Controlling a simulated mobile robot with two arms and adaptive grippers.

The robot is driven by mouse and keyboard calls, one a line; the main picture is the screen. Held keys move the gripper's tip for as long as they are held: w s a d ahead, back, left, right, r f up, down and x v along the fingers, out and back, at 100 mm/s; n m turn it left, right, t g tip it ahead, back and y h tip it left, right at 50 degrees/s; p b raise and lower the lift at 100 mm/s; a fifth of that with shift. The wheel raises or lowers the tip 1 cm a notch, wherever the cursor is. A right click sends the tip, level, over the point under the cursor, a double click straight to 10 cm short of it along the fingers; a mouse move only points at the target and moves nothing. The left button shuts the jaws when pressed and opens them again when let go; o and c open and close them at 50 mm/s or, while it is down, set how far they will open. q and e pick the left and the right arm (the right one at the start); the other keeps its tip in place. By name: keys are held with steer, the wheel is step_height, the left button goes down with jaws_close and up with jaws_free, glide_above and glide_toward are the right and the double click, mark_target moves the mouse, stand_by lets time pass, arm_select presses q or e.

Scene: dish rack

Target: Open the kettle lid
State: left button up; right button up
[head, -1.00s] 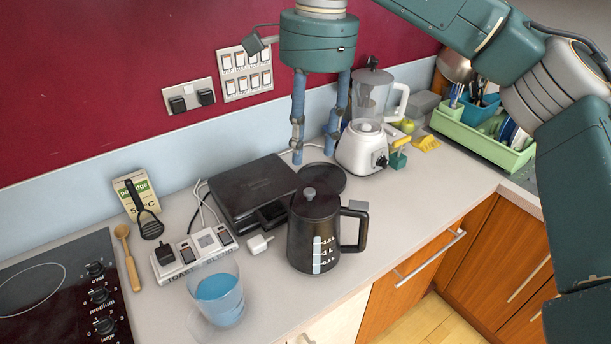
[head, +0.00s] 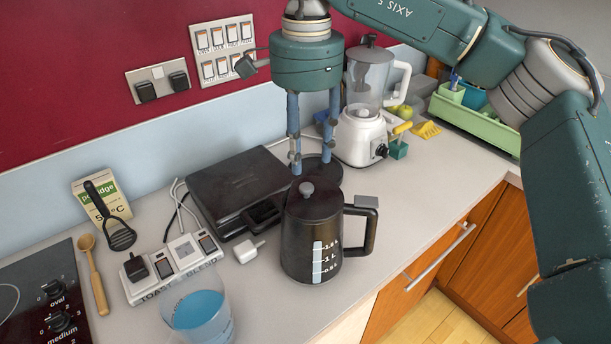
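The dark kettle (head: 297,243) stands upright on the counter, with its handle to the right and a level scale on its front. Its lid (head: 318,205) is shut, with a grey knob (head: 306,189) on top. My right gripper (head: 311,166) points down, its two blue fingers apart with nothing between them. The fingertips show just above and behind the knob in the picture; I cannot tell the exact gap to the lid. My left gripper is out of view.
A black appliance (head: 235,185) sits left of the kettle. A labelled switch strip (head: 172,266) and a cup of blue liquid (head: 200,318) stand further left and in front. A white blender (head: 360,138) stands behind. A green dish rack (head: 470,118) is at the back right.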

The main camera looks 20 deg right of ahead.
mark_target(306, 186)
step_height(306, 186, down, 6)
steer(key=shift+f+p, duration=0.25)
steer(key=shift+p, duration=0.5)
steer(key=shift+f, duration=0.25)
jaws_close()
